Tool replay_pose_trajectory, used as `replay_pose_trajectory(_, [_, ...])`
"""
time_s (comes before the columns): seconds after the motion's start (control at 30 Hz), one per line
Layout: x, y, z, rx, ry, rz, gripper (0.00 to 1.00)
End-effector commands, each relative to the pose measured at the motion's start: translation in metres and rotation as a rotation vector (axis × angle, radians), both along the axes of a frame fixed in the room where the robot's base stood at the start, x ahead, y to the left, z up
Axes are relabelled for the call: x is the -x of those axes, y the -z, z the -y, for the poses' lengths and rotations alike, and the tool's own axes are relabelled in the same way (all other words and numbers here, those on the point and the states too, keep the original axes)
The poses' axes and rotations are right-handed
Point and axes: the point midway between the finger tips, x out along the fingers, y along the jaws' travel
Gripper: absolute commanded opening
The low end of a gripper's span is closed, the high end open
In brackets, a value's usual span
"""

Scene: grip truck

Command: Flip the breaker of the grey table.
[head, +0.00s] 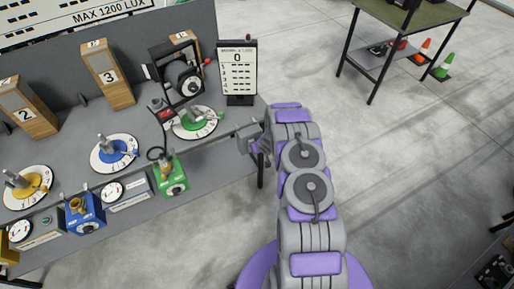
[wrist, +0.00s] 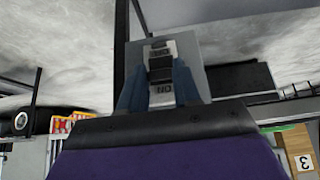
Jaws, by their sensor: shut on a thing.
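The grey table (head: 222,160) fills the left of the head view, with its right edge beside my gripper. In the wrist view the breaker (wrist: 162,50) is a small light panel with a black switch between two marked ends. One end reads ON, and the picture is upside down. My gripper (wrist: 160,92) has its blue-grey fingers on both sides of the switch and is shut on the breaker. In the head view my gripper (head: 256,142) is at the table's right end, and the breaker is hidden or too small to make out.
On the table stand colored dials, such as the green dial (head: 195,122) and blue dial (head: 115,153), a green valve block (head: 171,178), wooden boxes (head: 108,75) and a score sign (head: 238,70). Another table (head: 420,30) stands at the back right. The floor between is clear.

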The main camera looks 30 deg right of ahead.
Motion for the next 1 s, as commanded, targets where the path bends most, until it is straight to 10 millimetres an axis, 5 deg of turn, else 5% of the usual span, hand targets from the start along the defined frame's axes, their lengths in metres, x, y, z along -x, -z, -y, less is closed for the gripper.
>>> replay_pose_trajectory(0.47, [-0.0049, -0.004, 0.0006, 0.001, 0.0, 0.005, 0.01])
replay_pose_trajectory(0.5, [-0.005, -0.0041, 0.0007, 0.001, 0.0, 0.005, 0.35])
replay_pose_trajectory(0.73, [-0.0025, -0.003, 0.0003, 0.001, -0.001, 0.001, 0.57])
replay_pose_trajectory(1.0, [-0.0012, -0.0029, 0.0002, 0.001, -0.001, -0.002, 0.57])
